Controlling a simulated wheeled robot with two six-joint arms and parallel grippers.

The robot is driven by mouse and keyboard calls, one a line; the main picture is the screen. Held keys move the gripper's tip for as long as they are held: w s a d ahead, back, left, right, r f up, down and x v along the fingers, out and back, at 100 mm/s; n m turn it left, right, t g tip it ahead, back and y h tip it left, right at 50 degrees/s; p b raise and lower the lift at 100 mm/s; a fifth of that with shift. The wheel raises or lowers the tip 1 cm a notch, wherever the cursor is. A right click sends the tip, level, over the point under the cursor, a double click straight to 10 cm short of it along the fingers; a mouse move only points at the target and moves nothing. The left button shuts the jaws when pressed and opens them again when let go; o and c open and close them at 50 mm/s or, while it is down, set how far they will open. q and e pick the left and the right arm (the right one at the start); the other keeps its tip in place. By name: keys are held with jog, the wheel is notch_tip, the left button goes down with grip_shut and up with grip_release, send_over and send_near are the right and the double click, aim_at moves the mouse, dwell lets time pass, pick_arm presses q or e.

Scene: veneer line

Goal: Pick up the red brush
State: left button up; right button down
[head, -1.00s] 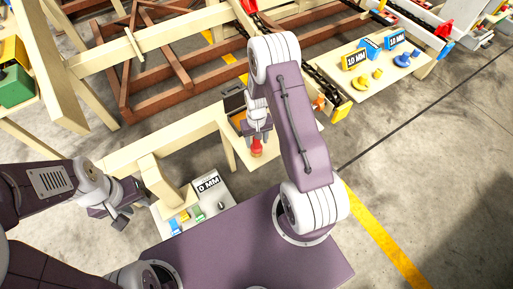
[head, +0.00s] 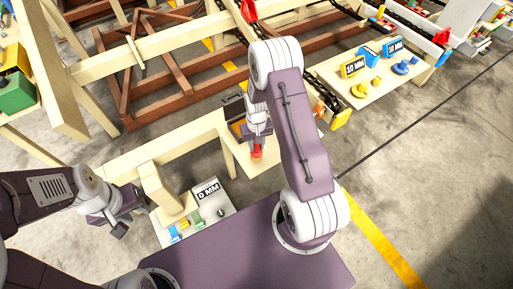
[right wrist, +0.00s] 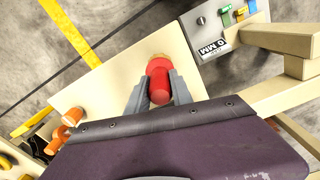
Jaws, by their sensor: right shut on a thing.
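The red brush (head: 257,154) stands at the pale wooden table (head: 243,160) in the head view, below my right gripper (head: 258,146). In the right wrist view the brush (right wrist: 160,84) shows its rounded red end between the two grey fingers of the right gripper (right wrist: 160,92), with a tan rim beyond it. The right gripper is shut on it. Whether the brush touches the table is hard to tell. My left gripper (head: 125,218) hangs at the left, away from the brush, and its finger gap is unclear.
A panel marked 0 MM (head: 207,190) with small coloured blocks lies left of the brush. Orange pegs (right wrist: 72,116) are at the table's other end. A dark-edged box (head: 233,104) stands behind the brush. Wooden frames (head: 160,70) fill the back.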

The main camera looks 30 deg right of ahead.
notch_tip(320, 180, up, 2)
jog(key=shift+a+r, duration=0.1)
jog(key=shift+r, duration=0.05)
jog(key=s+a+r+p, duration=0.1)
jog(key=s+a+r, duration=0.5)
jog(key=a, duration=0.3)
jog(key=shift+s+r, duration=0.15)
jog(key=shift+s, duration=0.5)
